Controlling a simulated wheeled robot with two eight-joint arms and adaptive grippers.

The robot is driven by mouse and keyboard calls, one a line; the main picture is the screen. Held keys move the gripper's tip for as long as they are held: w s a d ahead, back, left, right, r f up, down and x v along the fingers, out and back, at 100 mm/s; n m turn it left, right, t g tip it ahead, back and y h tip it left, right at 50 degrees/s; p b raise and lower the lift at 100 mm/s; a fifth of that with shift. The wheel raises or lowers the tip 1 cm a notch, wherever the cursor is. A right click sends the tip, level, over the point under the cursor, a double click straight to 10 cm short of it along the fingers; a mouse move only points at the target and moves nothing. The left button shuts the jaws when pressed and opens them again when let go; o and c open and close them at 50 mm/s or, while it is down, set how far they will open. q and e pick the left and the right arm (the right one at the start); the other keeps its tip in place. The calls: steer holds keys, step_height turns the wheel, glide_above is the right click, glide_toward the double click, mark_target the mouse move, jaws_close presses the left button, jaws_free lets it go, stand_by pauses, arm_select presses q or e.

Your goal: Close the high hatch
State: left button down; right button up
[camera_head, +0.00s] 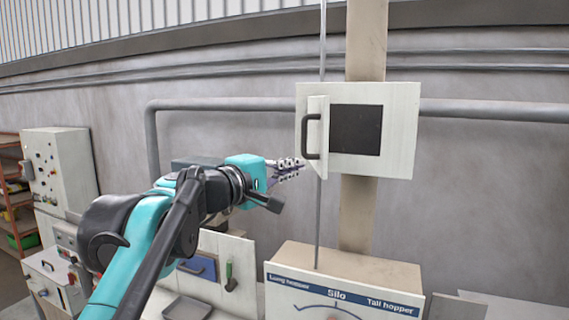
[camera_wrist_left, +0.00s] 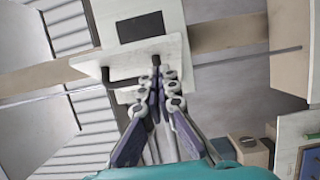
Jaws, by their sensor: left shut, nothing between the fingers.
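The high hatch is a white box (camera_head: 400,130) on a beige post, with a dark square opening (camera_head: 356,129). Its white door (camera_head: 318,105) stands open, swung outward at the left of the opening, with a black handle (camera_head: 311,136) on its left face. My left gripper (camera_head: 300,164) is shut and empty, just left of the door's lower part, near the handle. In the left wrist view the fingertips (camera_wrist_left: 165,84) overlap the lower edge of the door (camera_wrist_left: 150,54), beside the handle (camera_wrist_left: 122,83); I cannot tell whether they touch. My right gripper is out of view.
A thin vertical rod (camera_head: 318,220) runs close to the door. Below stands the silo cabinet (camera_head: 345,290) with a hopper label. A grey pipe (camera_head: 230,104) runs along the wall. A control cabinet (camera_head: 62,170) and shelves are at the left.

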mark_target(319, 160)
arm_select(q)
steer(key=p+x, duration=0.1)
steer(key=x, duration=0.4)
steer(key=shift+d, duration=0.1)
stand_by(0.3)
